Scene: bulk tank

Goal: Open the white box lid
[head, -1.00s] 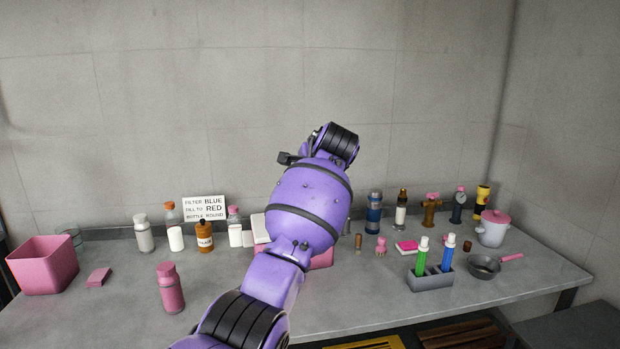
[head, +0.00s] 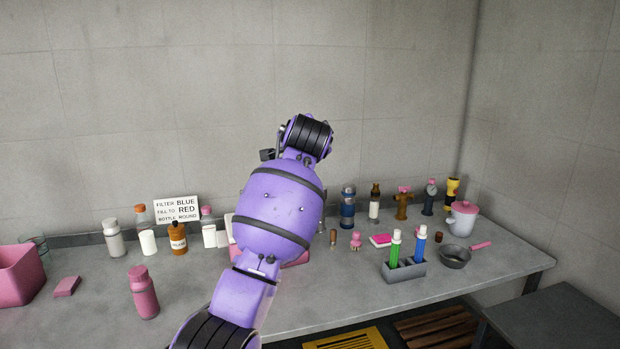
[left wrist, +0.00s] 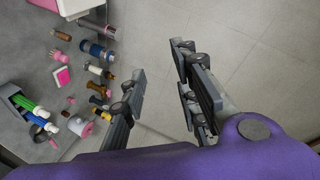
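A box with white and pink parts stands on the table at the back, mostly hidden behind my left arm in the head view. A white part (head: 229,226) shows left of the arm, a pink part (head: 299,259) right of it. Part of the box (left wrist: 78,8) also shows at the top edge of the left wrist view; I cannot tell how its lid stands. My left gripper (left wrist: 162,75) has its fingers spread, with only wall or table surface visible between them. It is apart from the box. Its fingers are hidden in the head view. My right gripper is not in view.
A pink bottle (head: 144,292), several white bottles and a sign (head: 177,209) are left of my arm. A pink bin (head: 15,275) is far left. A grey rack (head: 404,271) with green and blue bottles and a pan (head: 455,257) are right. The front table is mostly clear.

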